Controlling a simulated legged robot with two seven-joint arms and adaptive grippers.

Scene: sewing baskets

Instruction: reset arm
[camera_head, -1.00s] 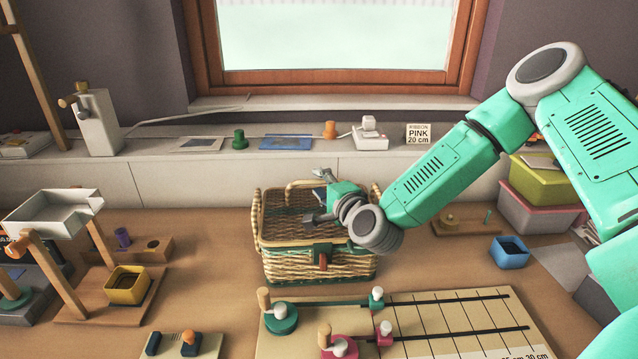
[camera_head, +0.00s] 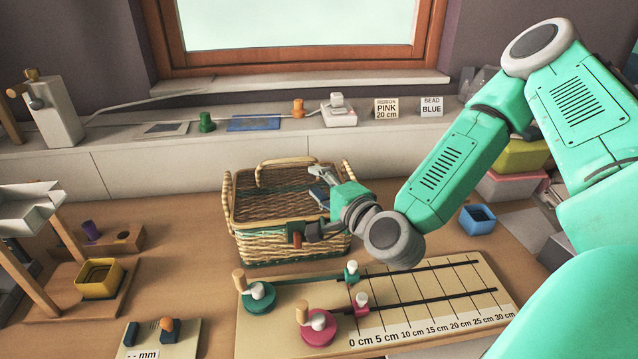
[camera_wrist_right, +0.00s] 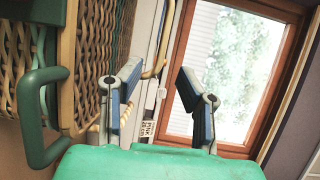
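My right gripper (camera_head: 322,188) is at the right part of the wicker basket (camera_head: 270,246) in the head view, overlapping its rim and front. In the wrist view the same gripper (camera_wrist_right: 163,98) has its two blue-padded fingers spread, with nothing between them. The basket's woven wall (camera_wrist_right: 92,50) fills the left of that view, beside the near finger; I cannot tell whether they touch. A green handle (camera_wrist_right: 42,125) shows there too. The basket is open, with green trim, and its inside is partly hidden by my gripper. My left gripper is not in view.
A ribbon board (camera_head: 450,318) with a length scale and pegs lies in front of the basket. A blue box (camera_head: 477,219) stands to the right. A yellow box (camera_head: 99,279) is at the left. A "PINK 20 cm" card (camera_head: 387,108) and "BEAD BLUE" card (camera_head: 431,107) stand on the ledge.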

